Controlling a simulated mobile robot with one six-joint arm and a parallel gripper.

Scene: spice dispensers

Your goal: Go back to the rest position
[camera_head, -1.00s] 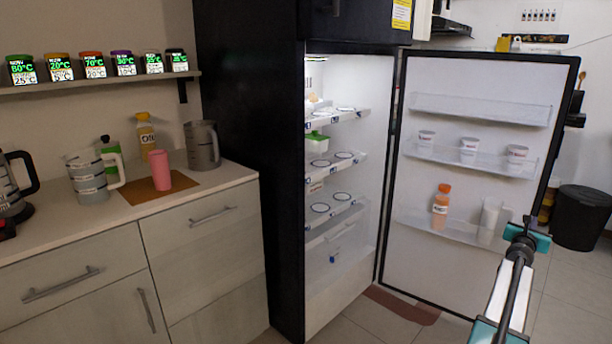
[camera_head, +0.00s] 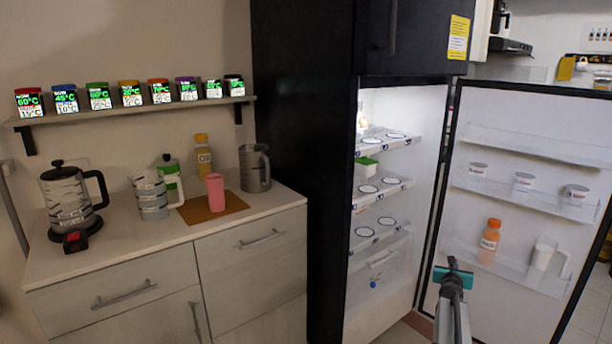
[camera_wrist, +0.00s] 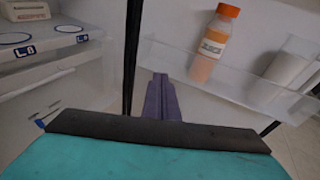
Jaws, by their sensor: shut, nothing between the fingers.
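My gripper (camera_head: 453,272) is in front of the open fridge in the head view, near the lower part of its door. In the wrist view my gripper (camera_wrist: 160,100) is shut and empty. Behind it in the wrist view are a fridge shelf (camera_wrist: 50,58) at the left and an orange-capped bottle (camera_wrist: 214,45) on the door shelf at the right. My gripper appears apart from the bottle and the shelves.
The fridge door (camera_head: 520,230) stands wide open at the right. The counter (camera_head: 110,240) at the left holds a kettle (camera_head: 70,205), a pink cup (camera_head: 215,190) and jugs. Several spice dispensers (camera_head: 131,93) line the wall shelf (camera_head: 150,110).

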